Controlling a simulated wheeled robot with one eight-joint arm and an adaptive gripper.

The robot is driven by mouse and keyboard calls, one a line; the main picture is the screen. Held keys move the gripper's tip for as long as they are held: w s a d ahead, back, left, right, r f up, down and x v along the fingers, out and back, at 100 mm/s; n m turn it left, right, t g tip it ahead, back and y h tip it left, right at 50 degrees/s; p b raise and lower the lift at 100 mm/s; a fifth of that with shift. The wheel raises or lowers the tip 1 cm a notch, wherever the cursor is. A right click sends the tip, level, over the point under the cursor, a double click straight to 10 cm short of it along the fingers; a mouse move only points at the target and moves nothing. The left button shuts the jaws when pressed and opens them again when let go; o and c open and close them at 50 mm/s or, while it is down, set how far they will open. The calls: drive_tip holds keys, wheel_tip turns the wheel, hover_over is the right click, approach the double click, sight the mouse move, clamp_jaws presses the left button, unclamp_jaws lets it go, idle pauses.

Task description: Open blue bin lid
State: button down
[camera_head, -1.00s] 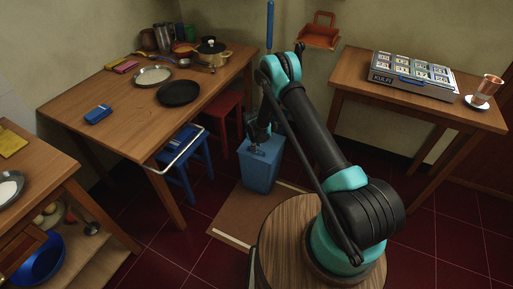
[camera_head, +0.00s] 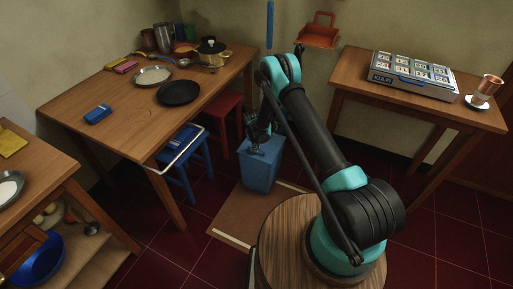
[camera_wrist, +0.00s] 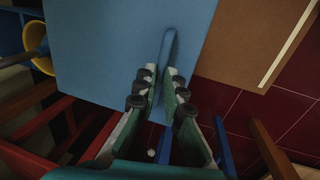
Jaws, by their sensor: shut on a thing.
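The blue bin (camera_head: 259,171) stands upright on the brown mat between the two tables. Its flat blue lid (camera_wrist: 105,48) fills the upper middle of the wrist view and looks closed. A narrow blue handle (camera_wrist: 168,48) rises from the lid. My gripper (camera_wrist: 163,76) has its fingers on both sides of the handle and is shut on it. In the head view my gripper (camera_head: 256,145) is at the top of the bin, and my arm partly hides that area.
A blue stool (camera_head: 186,165) and a red stool (camera_head: 222,112) stand left of the bin, by the wooden table (camera_head: 130,125). The right table (camera_head: 350,75) carries a boxed set. The brown mat (camera_head: 232,222) lies under the bin, with red tiles around.

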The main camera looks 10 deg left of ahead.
drive_tip(key=w+d+r+g, duration=0.1)
drive_tip(key=w+r, duration=0.2)
drive_tip(key=r, duration=0.4)
drive_tip(key=shift+w+d+r+y, duration=0.2)
drive_tip(key=shift+w+y, duration=0.1)
drive_tip(key=shift+w, duration=0.1)
drive_tip(key=c, duration=1.6)
unclamp_jaws()
drive_tip(key=shift+f, duration=0.1)
wheel_tip(320, 180, up, 12)
drive_tip(key=shift+s+a, duration=0.15)
drive_tip(key=shift+s, duration=0.25)
drive_tip(key=shift+c, duration=0.6)
